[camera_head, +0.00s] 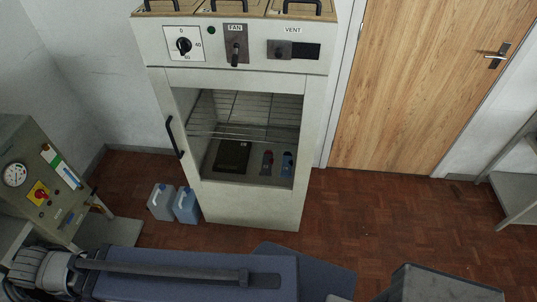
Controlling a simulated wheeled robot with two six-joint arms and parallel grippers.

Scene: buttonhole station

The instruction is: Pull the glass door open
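The glass door (252,207) is the pale-framed front of a tall cabinet in the middle of the view. It looks shut. Its black bar handle (174,138) is upright on the left edge of the door, and nothing touches it. Through the pane I see wire racks (245,110), a dark flat item (232,156) and small blue and red items (287,162). My arm parts cross the bottom of the view, well short of the door. Neither gripper's fingers can be made out in the view.
A control panel (184,44) with a dial and switches sits above the door. Two jugs (161,202) stand on the floor by the cabinet's lower left. A console with a gauge (15,174) is at left. A wooden door (430,80) and metal shelf (515,185) are at right. Floor right of the cabinet is clear.

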